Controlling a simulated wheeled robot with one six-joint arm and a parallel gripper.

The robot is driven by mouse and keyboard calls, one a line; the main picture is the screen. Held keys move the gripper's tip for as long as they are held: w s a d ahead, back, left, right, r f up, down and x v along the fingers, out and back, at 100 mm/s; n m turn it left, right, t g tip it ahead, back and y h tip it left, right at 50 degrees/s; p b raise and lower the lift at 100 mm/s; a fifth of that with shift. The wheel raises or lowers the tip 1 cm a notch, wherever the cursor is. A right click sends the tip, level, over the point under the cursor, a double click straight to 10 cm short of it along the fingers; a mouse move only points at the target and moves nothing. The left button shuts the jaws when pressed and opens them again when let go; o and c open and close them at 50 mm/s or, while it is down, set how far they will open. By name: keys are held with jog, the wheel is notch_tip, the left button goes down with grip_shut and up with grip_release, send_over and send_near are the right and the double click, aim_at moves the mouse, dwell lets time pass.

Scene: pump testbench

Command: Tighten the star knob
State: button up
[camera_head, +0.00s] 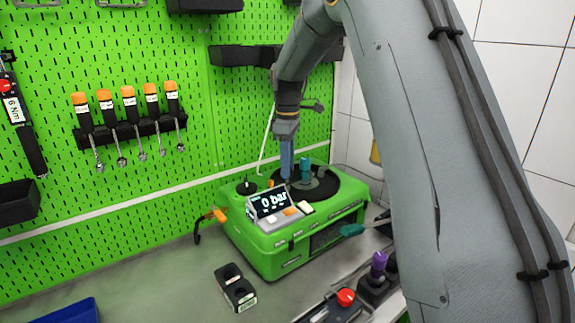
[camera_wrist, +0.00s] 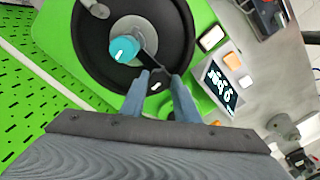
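The green pump testbench (camera_head: 268,264) stands on the worktop. Its black round plate (camera_head: 335,188) carries an upright teal knob (camera_head: 305,168), which also shows in the wrist view (camera_wrist: 124,48). A small black knob (camera_head: 246,187) sits on the green top left of the plate. No star shape is clear on either knob. My gripper (camera_head: 287,178) points down over the testbench, near the plate and behind the display. In the wrist view its fingers (camera_wrist: 160,80) are apart, with a dark knob-like part with a white mark (camera_wrist: 157,87) showing between them; contact cannot be told.
The display reading 0 bar (camera_head: 268,203) is tilted at the testbench front. An orange-handled part (camera_head: 217,215) sticks out at its left.

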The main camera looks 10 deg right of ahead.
jog(key=shift+m, duration=0.4)
jog(key=m, duration=0.4)
jog(key=shift+m+b, duration=0.3)
jog(key=shift+m, duration=0.1)
jog(key=m, duration=0.6)
jog(key=shift+a+m, duration=0.1)
jog(key=shift+m, duration=0.2)
jog(key=m, duration=0.6)
jog(key=shift+b, duration=0.35)
jog(key=m, duration=0.5)
jog(key=shift+a+r+m, duration=0.1)
jog(key=shift+m, duration=0.2)
jog(key=o, duration=1)
jog(key=shift+o, duration=0.2)
